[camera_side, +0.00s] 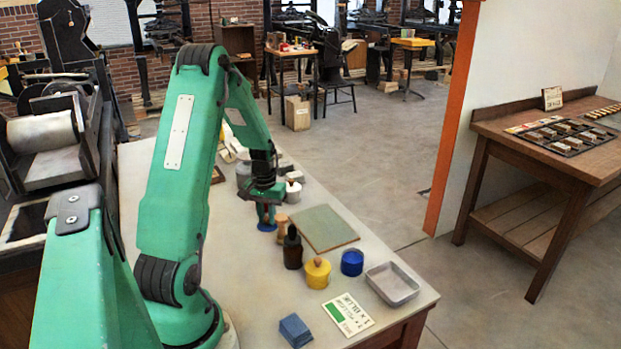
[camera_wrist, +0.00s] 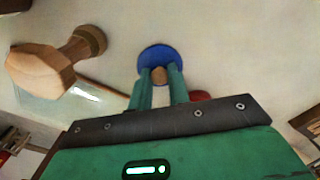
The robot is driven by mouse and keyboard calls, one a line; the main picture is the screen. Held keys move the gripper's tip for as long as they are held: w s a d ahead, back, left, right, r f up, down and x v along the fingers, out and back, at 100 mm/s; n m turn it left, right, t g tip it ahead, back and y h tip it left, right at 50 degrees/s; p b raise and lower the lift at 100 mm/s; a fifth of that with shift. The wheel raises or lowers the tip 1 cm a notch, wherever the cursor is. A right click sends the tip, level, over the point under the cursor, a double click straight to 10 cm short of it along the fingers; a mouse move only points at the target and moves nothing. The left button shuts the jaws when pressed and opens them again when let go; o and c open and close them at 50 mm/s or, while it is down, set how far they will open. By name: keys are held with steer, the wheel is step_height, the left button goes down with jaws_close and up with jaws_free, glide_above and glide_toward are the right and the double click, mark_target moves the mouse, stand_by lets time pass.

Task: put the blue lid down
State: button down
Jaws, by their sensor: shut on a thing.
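The blue lid (camera_side: 267,228) is a small round disc under my gripper (camera_side: 267,212), left of the green plate. In the wrist view the blue lid (camera_wrist: 152,52) lies between and beyond the fingertips, and my gripper (camera_wrist: 160,75) is shut on its small wooden knob (camera_wrist: 160,74). The lid looks low over the table; I cannot tell whether it touches the top. The blue pot (camera_side: 352,262) stands right of the plate's near corner, with no lid on it.
Close right of the lid stand a wooden-handled tool (camera_side: 281,227) and a dark bottle (camera_side: 292,249). A yellow pot (camera_side: 317,275), metal tray (camera_side: 392,284), card (camera_side: 348,316) and blue block (camera_side: 295,330) are nearer. The green plate (camera_side: 320,228) lies flat.

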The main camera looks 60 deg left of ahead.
mark_target(267, 218)
steer(key=shift+f, duration=0.1)
steer(key=c, duration=1.3)
jaws_free()
step_height(267, 218, up, 12)
steer(key=shift+r, duration=0.15)
steer(key=shift+d, duration=0.1)
